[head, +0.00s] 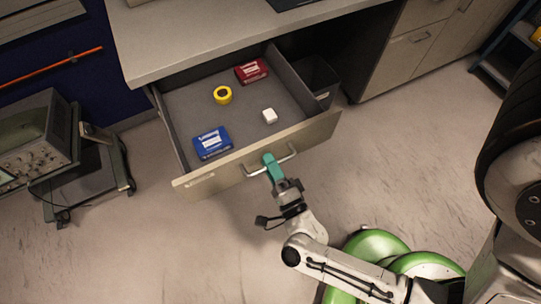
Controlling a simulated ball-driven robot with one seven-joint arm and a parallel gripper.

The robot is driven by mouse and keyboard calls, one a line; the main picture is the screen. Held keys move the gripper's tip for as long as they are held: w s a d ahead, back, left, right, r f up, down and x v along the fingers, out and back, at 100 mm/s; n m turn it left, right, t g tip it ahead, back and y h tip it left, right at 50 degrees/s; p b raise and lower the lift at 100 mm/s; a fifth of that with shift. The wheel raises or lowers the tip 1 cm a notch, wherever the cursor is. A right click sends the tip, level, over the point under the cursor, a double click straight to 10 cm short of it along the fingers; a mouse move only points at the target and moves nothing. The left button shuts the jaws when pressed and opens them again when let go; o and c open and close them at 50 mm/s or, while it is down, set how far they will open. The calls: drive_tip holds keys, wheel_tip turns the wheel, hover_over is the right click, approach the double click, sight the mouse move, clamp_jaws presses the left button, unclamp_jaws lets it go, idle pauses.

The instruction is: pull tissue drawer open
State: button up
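The drawer (258,152) stands pulled out from under the grey counter in the head view. Inside it lie a blue box, a red box, a yellow ring and a small white block. Its front carries a metal bar handle (287,156).
The counter top (190,35) is above the drawer. A cart with an instrument (38,140) stands at the left. Closed cabinet drawers (415,45) and a dark shelf rack are at the right. The floor (150,240) in front of the drawer is clear.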

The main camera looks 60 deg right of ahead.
drive_tip(key=b+v, duration=0.2)
drive_tip(key=v, duration=0.8)
drive_tip(key=shift+s+a+b, duration=0.3)
drive_tip(key=shift+b, duration=0.05)
drive_tip(key=shift+f, duration=0.1)
